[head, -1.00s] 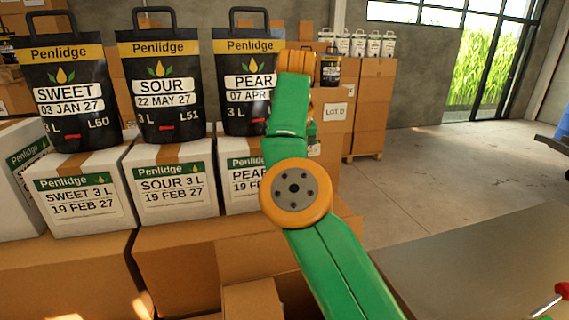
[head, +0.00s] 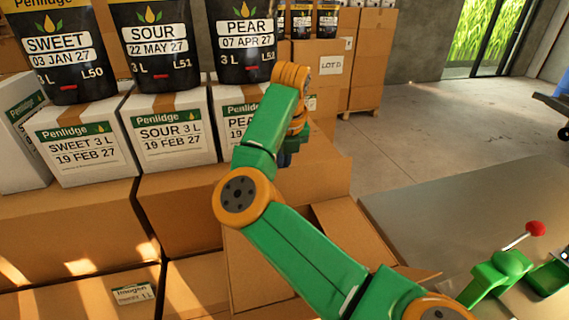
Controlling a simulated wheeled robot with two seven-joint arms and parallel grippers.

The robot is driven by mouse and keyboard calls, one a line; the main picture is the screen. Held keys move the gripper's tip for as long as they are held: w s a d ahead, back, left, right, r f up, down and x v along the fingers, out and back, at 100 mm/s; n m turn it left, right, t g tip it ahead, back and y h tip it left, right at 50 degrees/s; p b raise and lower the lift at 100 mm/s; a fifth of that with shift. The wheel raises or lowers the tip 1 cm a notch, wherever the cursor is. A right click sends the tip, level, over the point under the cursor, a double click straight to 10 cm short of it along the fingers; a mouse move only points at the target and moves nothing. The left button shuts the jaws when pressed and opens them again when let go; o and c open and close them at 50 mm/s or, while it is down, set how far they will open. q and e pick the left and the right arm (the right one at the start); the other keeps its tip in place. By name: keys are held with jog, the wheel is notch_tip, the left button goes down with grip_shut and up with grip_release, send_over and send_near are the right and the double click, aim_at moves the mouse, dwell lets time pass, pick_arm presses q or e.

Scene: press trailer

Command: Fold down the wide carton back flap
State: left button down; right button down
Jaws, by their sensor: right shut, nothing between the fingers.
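The wide carton (head: 345,228) is brown and open, at the lower middle of the head view, largely behind my right arm. A brown panel (head: 325,178) rises at its back; it looks like the back flap, standing up, but the arm hides part of it. Another flap (head: 418,273) sticks out at the right. My right gripper (head: 289,157) is just beyond the forearm, near the back panel, mostly hidden by my wrist. It is shut and empty. I cannot tell if it touches the panel. My left gripper is not in view.
White Penlidge boxes (head: 175,132) with black pouches (head: 155,50) on top stand on brown cartons at left. A grey table (head: 450,215) is at right, with a green device with a red knob (head: 535,228).

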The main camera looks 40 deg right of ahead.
jog(key=shift+s+a+f+b, duration=0.25)
jog(key=shift+s+b, duration=0.2)
jog(key=shift+b, duration=0.2)
jog(key=shift+s+a+f+b, duration=0.1)
jog(key=shift+s+a+b, duration=0.15)
jog(key=shift+s+b, duration=0.25)
jog(key=s+b, duration=0.1)
jog(key=s+a, duration=0.1)
jog(key=s, duration=0.1)
jog(key=s+a+b, duration=0.1)
jog(key=shift+s+a+r+b, duration=0.15)
jog(key=shift+s+a+b, duration=0.1)
jog(key=shift+b, duration=0.1)
jog(key=shift+s+a, duration=0.15)
jog(key=shift+s, duration=0.1)
jog(key=shift+s+a+r, duration=0.1)
jog(key=shift+s, duration=0.05)
jog(key=shift+s+a+f+b, duration=0.9)
jog(key=shift+s+f+b, duration=0.95)
jog(key=shift+b, duration=1.05)
notch_tip(320, 180, up, 14)
jog(key=w+p, duration=0.1)
jog(key=p, duration=1)
jog(key=shift+w+d+r, duration=0.15)
jog(key=shift+d+r, duration=0.05)
jog(key=shift+d, duration=0.05)
